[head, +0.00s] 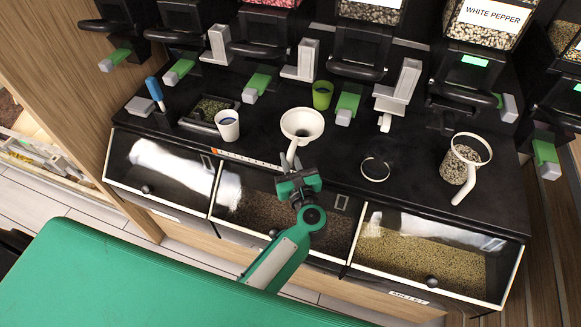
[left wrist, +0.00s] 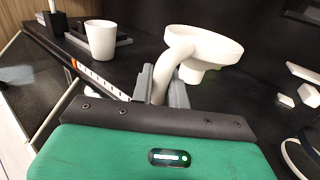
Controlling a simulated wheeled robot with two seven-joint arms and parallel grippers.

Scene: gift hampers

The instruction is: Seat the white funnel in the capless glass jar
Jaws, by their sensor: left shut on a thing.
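The white funnel (head: 302,124) is held above the black counter, wide mouth up, and shows large in the left wrist view (left wrist: 205,48). My left gripper (head: 292,172) is shut on the funnel's curved handle; its fingers (left wrist: 161,86) are either side of the handle. A round clear vessel with a pale rim (head: 375,169), seemingly the capless glass jar, stands on the counter to the right of the funnel. Part of its rim shows at the right edge of the left wrist view (left wrist: 300,155). The funnel is apart from it. My right gripper is not in view.
A white cup (head: 228,125) stands left of the funnel, and a green cup (head: 322,95) behind it. A white-rimmed container with a handle (head: 466,162) holds speckled grains at the right. Dispensers line the back; clear-fronted bins (head: 425,255) lie below the counter's front edge.

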